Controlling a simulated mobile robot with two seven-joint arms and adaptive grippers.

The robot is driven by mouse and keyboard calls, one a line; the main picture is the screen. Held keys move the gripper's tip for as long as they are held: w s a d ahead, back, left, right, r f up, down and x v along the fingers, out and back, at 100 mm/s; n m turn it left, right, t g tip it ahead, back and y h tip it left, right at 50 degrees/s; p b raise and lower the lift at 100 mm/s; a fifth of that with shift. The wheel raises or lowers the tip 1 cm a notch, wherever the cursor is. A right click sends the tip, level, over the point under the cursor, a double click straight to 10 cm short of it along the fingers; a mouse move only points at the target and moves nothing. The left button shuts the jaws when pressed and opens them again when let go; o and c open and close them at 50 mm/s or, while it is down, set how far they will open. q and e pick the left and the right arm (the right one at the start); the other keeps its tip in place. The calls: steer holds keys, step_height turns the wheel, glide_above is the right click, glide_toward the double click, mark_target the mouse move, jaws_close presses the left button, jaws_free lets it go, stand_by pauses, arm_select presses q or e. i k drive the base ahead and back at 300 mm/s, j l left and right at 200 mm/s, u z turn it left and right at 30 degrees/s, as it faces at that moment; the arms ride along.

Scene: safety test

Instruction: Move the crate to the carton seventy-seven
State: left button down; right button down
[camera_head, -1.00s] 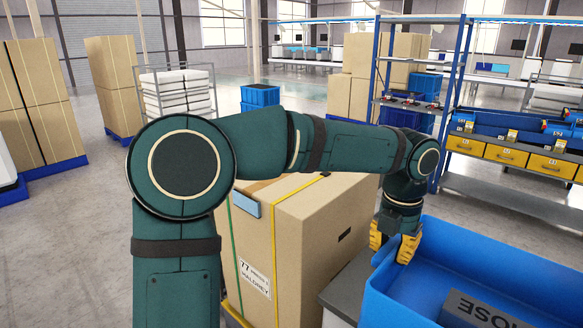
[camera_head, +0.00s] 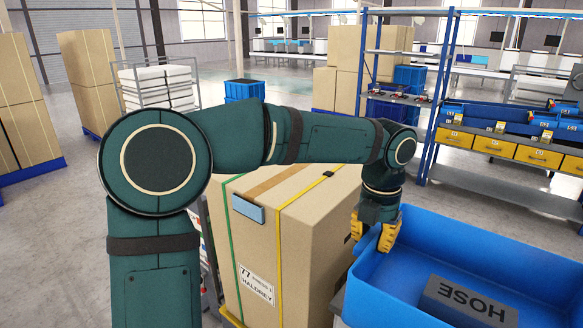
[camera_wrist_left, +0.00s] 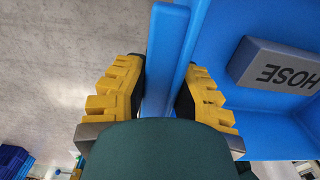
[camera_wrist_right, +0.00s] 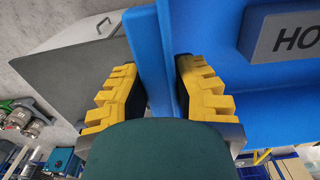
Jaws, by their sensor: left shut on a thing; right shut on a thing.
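The blue crate (camera_head: 385,300) is at the lower right of the head view, with a grey block marked HOSE (camera_head: 468,300) inside it. My left gripper (camera_head: 377,243) is shut on the crate's left wall. The left wrist view shows the crate's rim (camera_wrist_left: 168,60) between the yellow fingers. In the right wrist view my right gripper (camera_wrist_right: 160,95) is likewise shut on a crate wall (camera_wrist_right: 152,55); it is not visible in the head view. The tall cardboard carton (camera_head: 305,235) labelled 77 stands left of the crate, partly behind my left arm. Its top carries green and yellow straps.
A blue-framed rack (camera_head: 425,125) with yellow bins (camera_head: 495,146) stands behind at the right. Other strapped cartons (camera_head: 90,80) stand at the left. A grey surface (camera_wrist_right: 85,75) shows beside the crate in the right wrist view. Open floor (camera_head: 60,230) lies at left.

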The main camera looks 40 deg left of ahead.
mark_target(283, 176)
steer(key=j, duration=2)
steer(key=k+j, duration=0.1)
steer(key=j, duration=0.35)
steer(key=k+j, duration=0.1)
steer(key=j, duration=0.75)
steer(key=k, duration=0.05)
